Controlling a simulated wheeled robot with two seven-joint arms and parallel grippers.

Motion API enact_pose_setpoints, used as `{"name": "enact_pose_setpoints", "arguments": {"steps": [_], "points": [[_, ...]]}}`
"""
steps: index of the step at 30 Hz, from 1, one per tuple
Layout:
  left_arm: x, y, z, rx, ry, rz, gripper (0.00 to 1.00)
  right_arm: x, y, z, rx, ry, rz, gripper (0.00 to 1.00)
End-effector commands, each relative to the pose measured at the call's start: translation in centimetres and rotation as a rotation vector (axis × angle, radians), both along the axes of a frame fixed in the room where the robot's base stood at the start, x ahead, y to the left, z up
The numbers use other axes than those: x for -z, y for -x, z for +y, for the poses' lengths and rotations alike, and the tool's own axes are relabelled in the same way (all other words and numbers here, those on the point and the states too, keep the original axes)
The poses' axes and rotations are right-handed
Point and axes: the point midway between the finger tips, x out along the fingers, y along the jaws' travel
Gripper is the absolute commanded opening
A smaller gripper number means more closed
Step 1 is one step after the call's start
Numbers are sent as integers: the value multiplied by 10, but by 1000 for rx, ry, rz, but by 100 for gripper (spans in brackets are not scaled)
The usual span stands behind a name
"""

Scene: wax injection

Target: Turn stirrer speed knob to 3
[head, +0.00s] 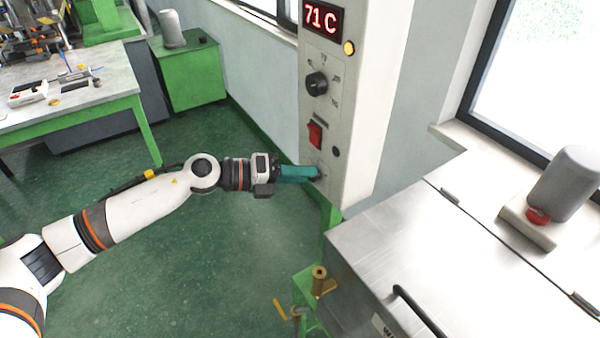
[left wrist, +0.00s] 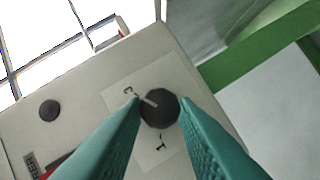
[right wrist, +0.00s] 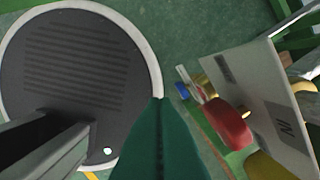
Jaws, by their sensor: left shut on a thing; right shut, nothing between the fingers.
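The stirrer speed knob (left wrist: 160,109) is a dark round knob low on the pale control panel (head: 341,130). In the left wrist view it sits between my left fingertips, which touch its two sides. Its light pointer line points to the upper left, near a printed mark that is hard to read; another mark is below. My left gripper (head: 316,173), with teal fingers, is shut on this knob and hides most of it in the head view. My right gripper (right wrist: 160,101) is shut and empty; it shows only in the right wrist view.
The panel also holds a red switch (head: 315,134), a larger black dial (head: 316,84) and a display reading 71 C (head: 322,18). A metal-topped tank (head: 400,245) stands at the right. A green-framed bench (head: 110,100) is at the left. Green floor lies open between.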

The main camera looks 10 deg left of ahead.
Motion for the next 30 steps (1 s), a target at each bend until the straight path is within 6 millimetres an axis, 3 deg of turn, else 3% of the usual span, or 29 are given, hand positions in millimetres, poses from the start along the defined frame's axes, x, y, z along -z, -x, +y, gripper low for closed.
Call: {"name": "enact_pose_setpoints", "arguments": {"steps": [1, 2, 5, 17, 30], "points": [[2, 1, 0, 3, -4, 1, 4, 0, 0, 0, 0, 0, 0, 0], [2, 1, 0, 2, -3, 2, 31, 0, 0, 0, 0, 0, 0, 0], [2, 1, 0, 2, -3, 2, 48, 0, 0, 0, 0, 0, 0, 0], [2, 3, 8, 0, -1, 3, 48, 5, 0, 1, 0, -1, 0, 0], [-12, 40, 84, 0, -6, 2, 48, 44, 0, 2, 0, -2, -1, 0]]}}
